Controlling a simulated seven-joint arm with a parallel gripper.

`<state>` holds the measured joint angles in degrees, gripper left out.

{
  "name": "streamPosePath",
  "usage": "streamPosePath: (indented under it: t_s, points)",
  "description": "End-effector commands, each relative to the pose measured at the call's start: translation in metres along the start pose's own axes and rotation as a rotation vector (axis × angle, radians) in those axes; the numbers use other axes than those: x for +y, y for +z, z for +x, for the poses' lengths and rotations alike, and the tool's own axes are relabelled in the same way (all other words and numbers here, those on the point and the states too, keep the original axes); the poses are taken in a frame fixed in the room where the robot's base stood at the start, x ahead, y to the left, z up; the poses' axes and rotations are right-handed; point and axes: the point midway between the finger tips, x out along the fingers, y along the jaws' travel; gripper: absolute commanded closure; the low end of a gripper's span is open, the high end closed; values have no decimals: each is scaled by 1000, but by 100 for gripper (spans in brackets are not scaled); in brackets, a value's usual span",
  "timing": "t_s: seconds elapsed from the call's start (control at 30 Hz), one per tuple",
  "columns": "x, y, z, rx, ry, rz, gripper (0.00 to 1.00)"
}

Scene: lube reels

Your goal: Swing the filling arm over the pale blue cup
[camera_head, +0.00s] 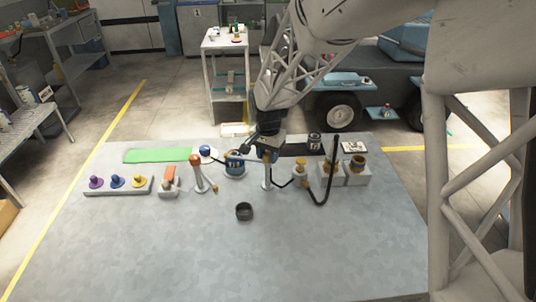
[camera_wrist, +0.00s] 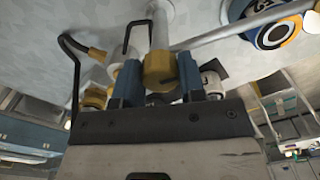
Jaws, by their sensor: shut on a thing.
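My gripper (camera_head: 268,152) is above the middle of the table at the top of a slim white post (camera_head: 267,184). In the wrist view its two blue fingers (camera_wrist: 158,78) are shut on a brass-coloured piece (camera_wrist: 160,68) at the post's end. A thin grey rod, seemingly the filling arm (camera_wrist: 225,32), runs from the post towards a blue round reel with an orange ring (camera_wrist: 272,31). In the head view the blue reel (camera_head: 235,168) stands just left of the gripper. I cannot make out a pale blue cup for certain.
A dark open cup (camera_head: 244,211) stands in front of the post. The front of the table is clear.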

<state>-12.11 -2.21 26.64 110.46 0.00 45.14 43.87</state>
Motion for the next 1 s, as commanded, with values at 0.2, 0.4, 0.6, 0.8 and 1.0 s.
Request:
streamPosePath:
  t_s: [0.2, 0.4, 0.6, 0.8, 1.0]
  points:
    - [-1, -1, -2, 2, -2, 174, 100]
    - [-1, -1, -2, 2, -3, 284, 100]
    - [-1, -1, -2, 2, -3, 336, 100]
    - [-1, -1, -2, 2, -3, 346, 100]
    - [-1, -1, -2, 2, -3, 346, 100]
